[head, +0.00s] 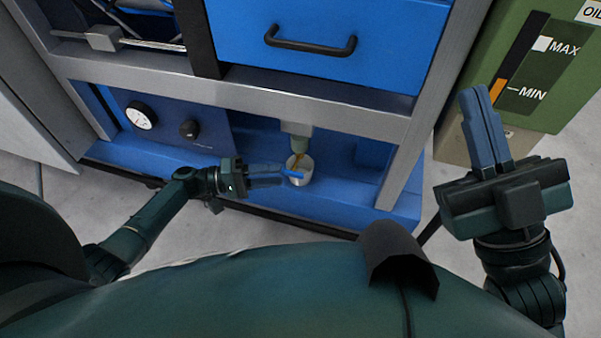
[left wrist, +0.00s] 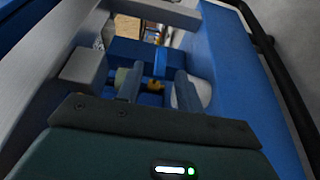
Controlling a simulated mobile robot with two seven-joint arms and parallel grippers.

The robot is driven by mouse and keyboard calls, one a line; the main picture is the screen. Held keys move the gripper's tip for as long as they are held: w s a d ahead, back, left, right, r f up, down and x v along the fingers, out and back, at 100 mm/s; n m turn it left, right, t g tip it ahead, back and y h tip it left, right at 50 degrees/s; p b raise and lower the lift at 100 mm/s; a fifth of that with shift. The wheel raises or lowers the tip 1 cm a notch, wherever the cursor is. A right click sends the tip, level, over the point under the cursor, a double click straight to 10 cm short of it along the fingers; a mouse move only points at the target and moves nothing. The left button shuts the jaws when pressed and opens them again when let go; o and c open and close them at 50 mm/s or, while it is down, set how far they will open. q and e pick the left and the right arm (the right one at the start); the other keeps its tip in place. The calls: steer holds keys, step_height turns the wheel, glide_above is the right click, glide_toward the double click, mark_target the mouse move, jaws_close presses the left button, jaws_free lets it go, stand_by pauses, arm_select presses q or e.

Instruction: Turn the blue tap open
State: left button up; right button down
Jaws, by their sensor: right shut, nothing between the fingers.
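The blue tap (head: 293,173) is a bright blue lever with a brass body, under a grey-green fitting and in front of a white cup (head: 304,163). In the left wrist view the blue lever (left wrist: 160,62) and brass part appear between my two fingers. My left gripper (head: 280,176) is open at the tap, its fingers apart on either side of the lever in the picture. I cannot tell whether either finger touches it. My right gripper (head: 480,92) is shut and empty, away at the right.
The tap sits in a blue recess below a grey crossbar (head: 250,92) and a blue drawer (head: 330,40) with a black handle. A green oil container (head: 540,70) stands near my right gripper.

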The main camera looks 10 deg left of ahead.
mark_target(292, 174)
arm_select(q)
steer(key=x, duration=0.7)
steer(key=shift+d+b, duration=0.1)
steer(key=shift+b, duration=0.3)
steer(key=shift+c, duration=0.6)
jaws_close()
